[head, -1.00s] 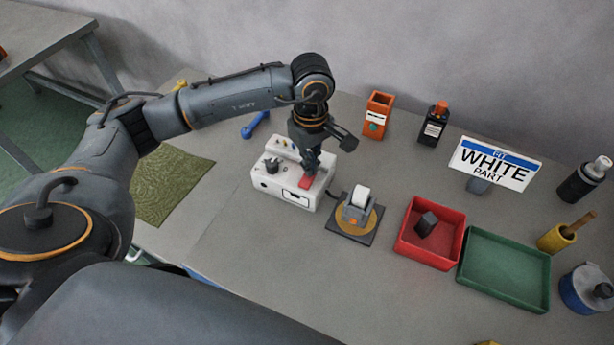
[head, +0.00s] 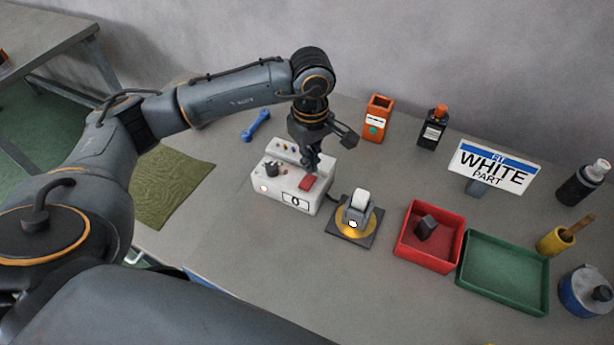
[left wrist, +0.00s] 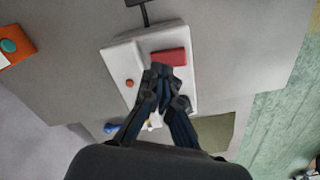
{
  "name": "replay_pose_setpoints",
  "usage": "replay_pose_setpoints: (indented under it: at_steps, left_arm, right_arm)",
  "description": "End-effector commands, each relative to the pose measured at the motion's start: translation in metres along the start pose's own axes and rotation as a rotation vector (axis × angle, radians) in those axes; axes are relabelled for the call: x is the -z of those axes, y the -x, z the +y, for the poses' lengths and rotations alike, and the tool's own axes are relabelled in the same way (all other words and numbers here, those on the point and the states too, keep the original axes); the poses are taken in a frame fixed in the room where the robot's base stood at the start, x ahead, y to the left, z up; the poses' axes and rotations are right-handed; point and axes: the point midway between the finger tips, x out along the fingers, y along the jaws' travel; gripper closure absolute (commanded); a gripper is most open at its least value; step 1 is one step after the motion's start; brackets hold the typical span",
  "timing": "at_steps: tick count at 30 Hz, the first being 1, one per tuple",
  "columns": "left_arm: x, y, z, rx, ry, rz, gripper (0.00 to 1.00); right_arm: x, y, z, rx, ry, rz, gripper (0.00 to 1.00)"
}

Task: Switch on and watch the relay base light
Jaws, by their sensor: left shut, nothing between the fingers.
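The white control box (head: 280,200) has a black knob (head: 272,168), a red rocker switch (head: 307,182) and a front display showing a dark mark like a 0. A small round lamp on its front looks pale and lit. The relay base (head: 366,232) stands to its right, a dark square plate with a yellow disc and a grey holder with a white part. A bright spot glows at the holder's foot. My left gripper (head: 313,167) is shut and empty, just above the red switch. In the left wrist view its fingertips (left wrist: 161,74) are beside the switch (left wrist: 168,57); contact is unclear.
A red tray (head: 432,262) with a dark block and an empty green tray (head: 505,300) lie to the right. A sign reading "FIT WHITE PART" (head: 493,168) stands behind them. An orange holder (head: 377,120) and a dark bottle (head: 432,130) stand at the back.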

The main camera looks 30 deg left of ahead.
Motion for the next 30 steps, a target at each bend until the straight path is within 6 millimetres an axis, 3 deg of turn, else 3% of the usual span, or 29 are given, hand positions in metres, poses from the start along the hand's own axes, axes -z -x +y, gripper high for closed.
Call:
replay_pose_setpoints:
  at_steps: [15,30]
  left_arm:
    - [0.000,0.043,0.000,-0.001,0.001,0.000,1.00]
    - [0.000,0.044,0.000,0.000,0.001,0.000,1.00]
  right_arm:
    - [0.002,0.019,0.000,0.000,0.000,0.000,0.19]
    - [0.002,0.019,0.000,0.000,0.000,0.000,0.19]
